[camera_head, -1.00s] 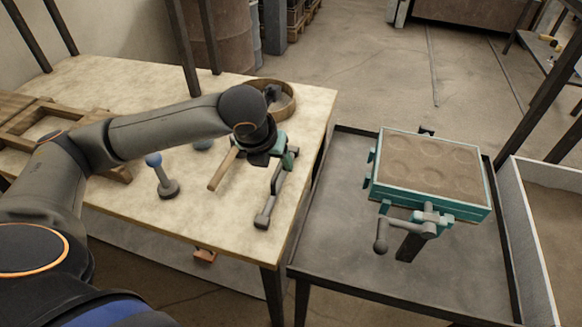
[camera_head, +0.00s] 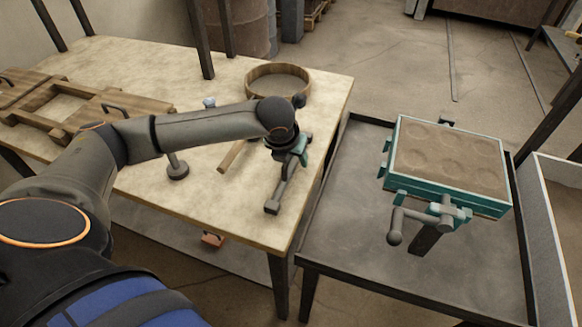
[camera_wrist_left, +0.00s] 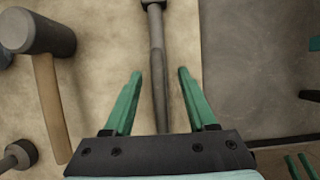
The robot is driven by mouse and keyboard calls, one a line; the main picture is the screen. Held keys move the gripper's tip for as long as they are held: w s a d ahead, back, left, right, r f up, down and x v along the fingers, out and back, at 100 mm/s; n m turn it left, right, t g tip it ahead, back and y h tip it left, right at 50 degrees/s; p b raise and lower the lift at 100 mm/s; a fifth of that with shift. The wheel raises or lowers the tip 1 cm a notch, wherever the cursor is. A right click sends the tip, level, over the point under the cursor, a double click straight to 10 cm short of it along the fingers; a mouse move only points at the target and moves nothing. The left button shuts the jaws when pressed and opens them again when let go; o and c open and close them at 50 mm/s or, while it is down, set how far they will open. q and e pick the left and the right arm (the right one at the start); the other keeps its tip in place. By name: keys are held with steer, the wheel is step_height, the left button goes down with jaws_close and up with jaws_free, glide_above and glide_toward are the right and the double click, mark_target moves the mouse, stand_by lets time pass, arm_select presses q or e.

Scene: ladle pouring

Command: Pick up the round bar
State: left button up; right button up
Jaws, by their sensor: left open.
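The round bar (camera_head: 279,190) is a dark grey rod with a wider block-like end, lying on the pale table near its right edge. My left gripper (camera_head: 291,157) is above its far part, which the hand partly hides in the head view. In the left wrist view the bar (camera_wrist_left: 157,60) runs between the two green fingers of the left gripper (camera_wrist_left: 160,74). The fingers are open, with a gap on each side of the bar. The wider end lies beyond the fingertips.
A mallet with a wooden handle (camera_head: 232,155) lies left of the bar; its grey head (camera_wrist_left: 38,32) shows in the wrist view. A wooden ring (camera_head: 277,70) and wooden frames (camera_head: 85,120) are on the table (camera_head: 215,205). A sand-filled teal box (camera_head: 450,155) stands right.

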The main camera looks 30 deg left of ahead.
arm_select(q)
steer(key=shift+w+f, duration=0.15)
steer(key=shift+f, duration=0.3)
jaws_close()
steer(key=shift+r, duration=0.15)
stand_by(1.0)
